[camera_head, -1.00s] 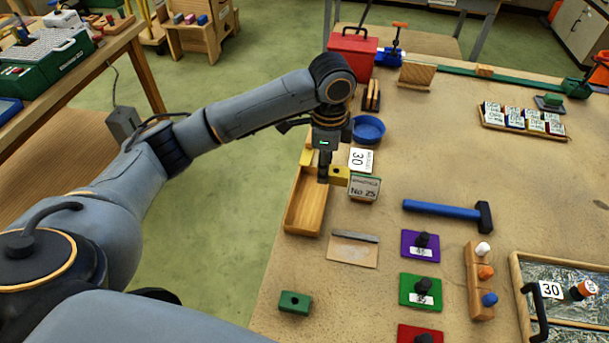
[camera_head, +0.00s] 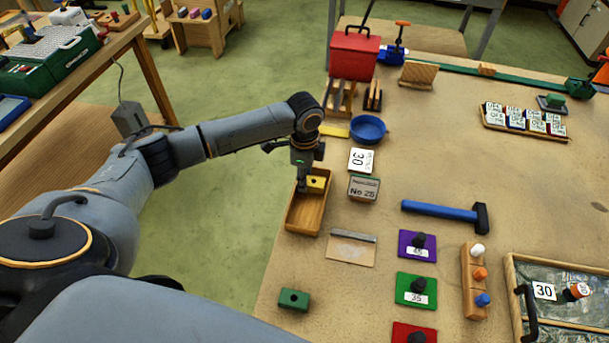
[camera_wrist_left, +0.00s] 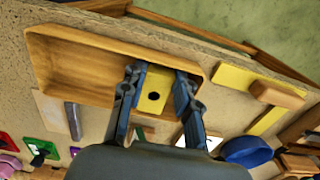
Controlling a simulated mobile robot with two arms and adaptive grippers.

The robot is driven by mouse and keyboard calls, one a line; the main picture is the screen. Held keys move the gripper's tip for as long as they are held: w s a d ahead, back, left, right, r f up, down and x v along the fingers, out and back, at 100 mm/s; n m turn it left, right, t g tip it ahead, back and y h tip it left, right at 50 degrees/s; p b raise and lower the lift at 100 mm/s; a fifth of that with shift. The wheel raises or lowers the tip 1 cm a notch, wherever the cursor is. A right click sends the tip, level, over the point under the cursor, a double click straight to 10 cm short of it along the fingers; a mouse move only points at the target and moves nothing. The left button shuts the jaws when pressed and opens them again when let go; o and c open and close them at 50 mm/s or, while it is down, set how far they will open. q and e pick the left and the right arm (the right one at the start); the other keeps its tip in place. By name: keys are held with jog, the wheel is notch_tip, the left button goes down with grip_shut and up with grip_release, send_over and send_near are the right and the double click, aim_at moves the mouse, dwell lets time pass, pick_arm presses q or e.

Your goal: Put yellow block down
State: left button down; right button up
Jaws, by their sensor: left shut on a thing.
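The yellow block (camera_head: 317,183) has a dark hole in its face and is in my left gripper (camera_head: 312,187), over the far end of the wooden tray (camera_head: 303,214). In the left wrist view, the two fingers of my left gripper (camera_wrist_left: 158,92) are shut on the yellow block (camera_wrist_left: 154,78), one on each side. The wooden tray (camera_wrist_left: 70,70) looks empty apart from the block at its end. I cannot tell whether the block touches the tray floor. My right gripper is not in view.
A blue bowl (camera_head: 368,128), a white 30 card (camera_head: 361,160) and the No 25 box (camera_head: 363,188) stand right of the tray. A green block (camera_head: 294,300) lies nearer the front edge.

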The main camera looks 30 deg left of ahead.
pick_arm(q)
jog(key=shift+f, duration=0.1)
jog(key=c, duration=1.2)
grip_release()
jog(key=shift+o, duration=1.1)
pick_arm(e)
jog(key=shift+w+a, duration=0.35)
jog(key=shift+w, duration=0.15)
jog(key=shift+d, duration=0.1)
pick_arm(q)
jog(key=shift+r, duration=0.2)
notch_tip(320, 180, up, 12)
jog(key=b, duration=0.2)
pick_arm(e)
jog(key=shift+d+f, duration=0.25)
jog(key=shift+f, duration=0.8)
pick_arm(q)
jog(key=shift+f, duration=0.1)
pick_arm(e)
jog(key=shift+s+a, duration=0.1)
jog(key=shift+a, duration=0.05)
